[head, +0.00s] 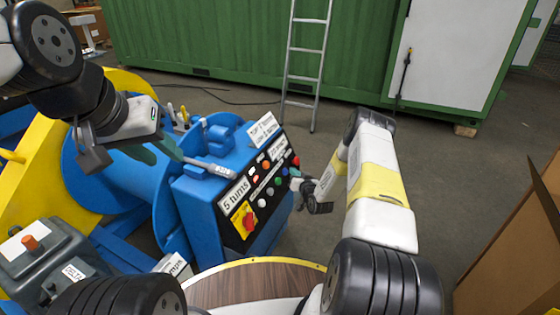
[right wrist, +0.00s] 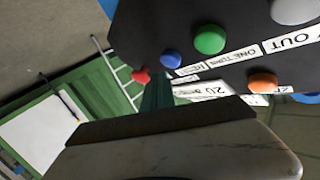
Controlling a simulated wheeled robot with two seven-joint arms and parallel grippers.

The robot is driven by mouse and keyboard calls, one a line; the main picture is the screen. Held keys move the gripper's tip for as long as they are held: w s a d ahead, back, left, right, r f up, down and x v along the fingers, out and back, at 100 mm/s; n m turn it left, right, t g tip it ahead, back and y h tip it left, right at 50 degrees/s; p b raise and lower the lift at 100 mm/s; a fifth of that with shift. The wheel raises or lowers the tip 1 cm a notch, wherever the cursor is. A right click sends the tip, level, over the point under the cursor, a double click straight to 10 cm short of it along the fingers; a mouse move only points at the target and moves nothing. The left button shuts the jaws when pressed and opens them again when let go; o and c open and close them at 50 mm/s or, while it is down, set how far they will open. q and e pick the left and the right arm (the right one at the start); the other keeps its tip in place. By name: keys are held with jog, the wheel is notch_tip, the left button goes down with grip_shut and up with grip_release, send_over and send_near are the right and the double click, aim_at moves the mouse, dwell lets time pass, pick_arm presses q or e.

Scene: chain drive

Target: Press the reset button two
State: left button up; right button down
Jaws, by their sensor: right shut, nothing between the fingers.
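The blue control box (head: 205,205) has a dark slanted panel with a row of coloured buttons and white labels. Its blue button (right wrist: 171,59), green button (right wrist: 209,40), red button (right wrist: 142,76) and orange button (right wrist: 262,82) show in the right wrist view. Labels beside them are partly readable; I cannot tell for sure which button is reset two. My right gripper (head: 297,175) is shut and empty, its teal fingertips (right wrist: 157,88) close to the red and blue buttons. Contact cannot be told. My left gripper (head: 165,148) is above the box's left side; its jaw state is unclear.
A red-and-yellow rotary switch (head: 249,221) is low on the panel. A ladder (head: 306,65) leans on the green container (head: 220,40). A cardboard box (head: 515,240) is at right. Floor behind the right gripper is clear.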

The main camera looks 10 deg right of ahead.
jog(key=shift+a, duration=0.1)
jog(key=shift+w+a+f, duration=0.2)
jog(key=shift+a, duration=0.05)
dwell(0.3)
jog(key=shift+w+a+f, duration=0.25)
jog(key=shift+a, duration=0.15)
dwell(0.8)
jog(key=shift+d+r, duration=0.1)
jog(key=shift+d, duration=0.05)
dwell(0.6)
jog(key=shift+s+d+r, duration=0.35)
jog(key=shift+s+d, duration=0.1)
jog(key=shift+d, duration=0.1)
jog(key=shift+d, duration=0.1)
jog(key=shift+s+d+r, duration=0.35)
jog(key=shift+s+d, duration=0.05)
jog(key=shift+d, duration=0.2)
jog(key=shift+s+d+r, duration=0.4)
jog(key=shift+s+d, duration=0.05)
jog(key=shift+d, duration=0.15)
jog(key=shift+s+d+r, duration=0.35)
jog(key=shift+s+d, duration=0.05)
jog(key=shift+d, duration=0.2)
jog(key=shift+r, duration=0.1)
